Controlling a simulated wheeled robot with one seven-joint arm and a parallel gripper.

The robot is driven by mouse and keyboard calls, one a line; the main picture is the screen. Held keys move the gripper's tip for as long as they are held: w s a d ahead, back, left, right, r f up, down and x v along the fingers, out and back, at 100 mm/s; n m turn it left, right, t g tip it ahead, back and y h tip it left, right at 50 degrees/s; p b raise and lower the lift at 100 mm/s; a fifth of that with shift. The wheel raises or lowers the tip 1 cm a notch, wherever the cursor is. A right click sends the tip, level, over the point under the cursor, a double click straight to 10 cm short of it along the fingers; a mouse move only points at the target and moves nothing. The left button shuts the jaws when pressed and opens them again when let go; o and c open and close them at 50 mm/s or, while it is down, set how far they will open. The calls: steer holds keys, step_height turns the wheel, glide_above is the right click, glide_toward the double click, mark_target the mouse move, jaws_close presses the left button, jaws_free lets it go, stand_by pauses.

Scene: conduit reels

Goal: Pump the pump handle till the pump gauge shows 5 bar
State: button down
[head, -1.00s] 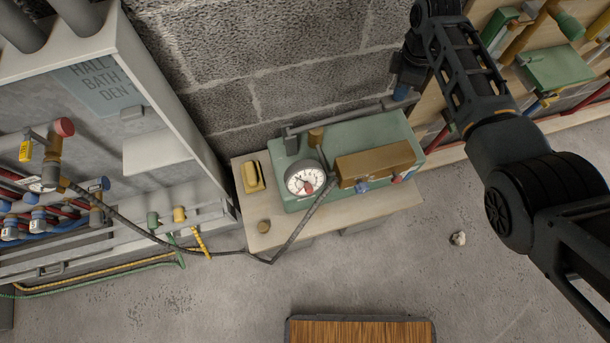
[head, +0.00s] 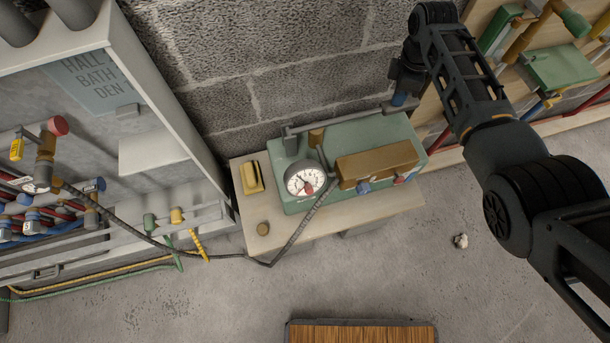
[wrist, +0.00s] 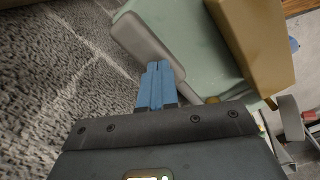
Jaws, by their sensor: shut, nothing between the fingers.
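The green pump (head: 350,135) stands on a low pale bench against the block wall. Its grey pump handle (head: 345,118) runs along the back, roughly level; the handle's broad end (wrist: 147,42) shows in the wrist view. The round white pump gauge (head: 304,180) is on the pump's left front; its dial has a red patch, and its reading is too small to tell. My gripper (head: 399,99) is at the handle's right end. In the wrist view its blue fingers (wrist: 158,75) are shut together, empty, with tips beside or against the handle end; contact is unclear.
A brown box (head: 375,163) sits on the pump's front. A dark hose (head: 300,232) runs from the pump to the left manifold cabinet. A yellow block (head: 252,177) lies on the bench (head: 285,235). A wooden rack (head: 480,110) stands at right. Floor in front is mostly clear.

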step_height(320, 180, up, 10)
steer(key=p, duration=0.7)
steer(key=shift+f, duration=0.1)
stand_by(0.7)
steer(key=shift+f+b, duration=2.8)
steer(key=shift+f, duration=0.95)
